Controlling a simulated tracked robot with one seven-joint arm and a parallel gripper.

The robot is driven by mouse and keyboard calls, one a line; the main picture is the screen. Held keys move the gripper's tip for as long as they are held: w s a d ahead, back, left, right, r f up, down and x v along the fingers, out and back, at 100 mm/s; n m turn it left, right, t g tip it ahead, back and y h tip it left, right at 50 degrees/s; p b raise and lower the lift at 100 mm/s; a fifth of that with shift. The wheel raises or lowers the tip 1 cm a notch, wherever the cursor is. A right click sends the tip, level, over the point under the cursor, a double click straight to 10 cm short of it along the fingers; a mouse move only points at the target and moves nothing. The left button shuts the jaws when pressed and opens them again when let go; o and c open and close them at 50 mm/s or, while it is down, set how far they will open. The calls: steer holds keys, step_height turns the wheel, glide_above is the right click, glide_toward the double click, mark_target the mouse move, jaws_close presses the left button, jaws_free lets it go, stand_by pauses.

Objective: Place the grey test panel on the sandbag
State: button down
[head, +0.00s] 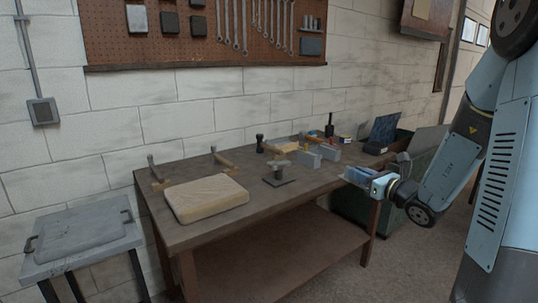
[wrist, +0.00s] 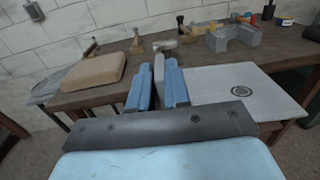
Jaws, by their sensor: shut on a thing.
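My gripper (head: 350,175) is beside the right front corner of the workbench; its blue fingers (wrist: 158,88) point across the bench in the wrist view. They are closed on a narrow upright grey piece. The grey test panel (wrist: 245,88), a flat light plate with a dark ring mark, extends right from the fingers and covers part of the bench edge. The grey piece seems to belong to it; the join is hidden. The sandbag (head: 207,197), a beige pad, lies flat on the bench's left part, apart from the gripper. It also shows in the wrist view (wrist: 88,68).
The workbench (head: 260,215) holds wooden-handled tools, a dark stand (head: 278,178) and grey blocks (head: 308,158) behind and right of the sandbag. A side table with a grey handled slab (head: 80,232) stands left. Panels (head: 428,140) lean at the right.

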steer(key=w+a+f+m+t+h, duration=0.1)
steer(key=w+a+f+m+h, duration=0.1)
steer(key=w+f, duration=1)
step_height(320, 180, down, 4)
steer(key=shift+w+a+f+m+t+h, duration=0.2)
steer(key=shift+w+a+m+t+h, duration=0.15)
steer(key=shift+a+h, duration=0.5)
steer(key=shift+d, duration=0.25)
